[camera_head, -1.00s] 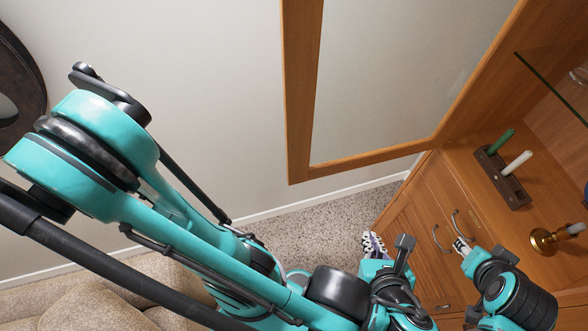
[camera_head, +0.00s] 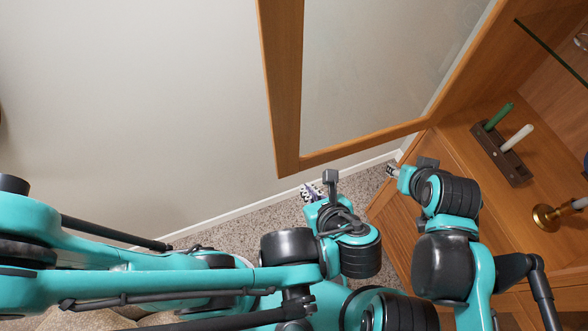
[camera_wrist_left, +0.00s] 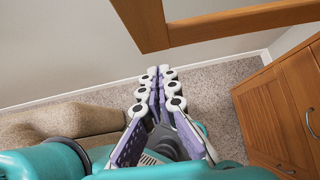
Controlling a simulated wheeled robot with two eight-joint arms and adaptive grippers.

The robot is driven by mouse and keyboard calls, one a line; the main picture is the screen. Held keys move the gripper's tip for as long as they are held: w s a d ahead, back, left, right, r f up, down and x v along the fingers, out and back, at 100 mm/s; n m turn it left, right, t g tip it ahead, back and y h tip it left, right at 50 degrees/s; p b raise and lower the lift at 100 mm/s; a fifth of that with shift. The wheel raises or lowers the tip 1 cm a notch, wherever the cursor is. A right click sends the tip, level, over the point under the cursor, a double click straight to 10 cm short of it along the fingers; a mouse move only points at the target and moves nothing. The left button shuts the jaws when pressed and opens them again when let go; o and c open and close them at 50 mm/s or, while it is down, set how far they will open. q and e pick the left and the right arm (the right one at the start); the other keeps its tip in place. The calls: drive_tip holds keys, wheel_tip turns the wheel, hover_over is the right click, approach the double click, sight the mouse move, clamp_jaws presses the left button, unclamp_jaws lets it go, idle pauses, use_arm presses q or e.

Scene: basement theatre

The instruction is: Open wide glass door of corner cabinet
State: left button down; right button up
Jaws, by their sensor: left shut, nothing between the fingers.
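The wide glass door hangs swung out from the corner cabinet, its wooden frame (camera_head: 284,95) in front of the pale wall and its glass pane (camera_head: 365,70) clear. The frame's lower corner also shows in the left wrist view (camera_wrist_left: 230,23). The corner cabinet (camera_head: 455,160) stands open at the right. My left gripper (camera_head: 313,190) is just below the door's lower outer corner, apart from it. In the left wrist view its fingers (camera_wrist_left: 158,72) are together and empty. My right gripper (camera_head: 392,170) is below the door's hinge side, small and partly hidden by its arm.
Inside the cabinet are a dark candle holder (camera_head: 503,155) with candles, a brass candlestick (camera_head: 546,216) and a glass shelf (camera_head: 550,48). Lower cabinet doors with handles (camera_wrist_left: 311,121) are below. A beige sofa (camera_wrist_left: 60,122) stands at the left; carpet (camera_wrist_left: 215,90) lies between.

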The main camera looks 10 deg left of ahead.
use_arm(q)
drive_tip(key=shift+w+a+f+b, duration=0.2)
drive_tip(key=shift+w+a+f, duration=0.45)
drive_tip(key=shift+w, duration=0.45)
drive_tip(key=shift+w+a+f+b, duration=0.25)
drive_tip(key=shift+w+a+f, duration=0.4)
drive_tip(key=shift+w, duration=0.45)
drive_tip(key=shift+w+a+f+b, duration=0.2)
drive_tip(key=shift+w+a+f, duration=0.45)
drive_tip(key=shift+w, duration=0.45)
drive_tip(key=shift+a+r, duration=0.1)
drive_tip(key=w+a, duration=0.3)
drive_tip(key=w, duration=0.2)
drive_tip(key=w+a+m+h+b, duration=0.1)
drive_tip(key=w+a, duration=0.2)
drive_tip(key=w, duration=0.3)
drive_tip(key=shift+a+m+t, duration=0.3)
drive_tip(key=shift+a, duration=0.05)
drive_tip(key=shift+w, duration=0.1)
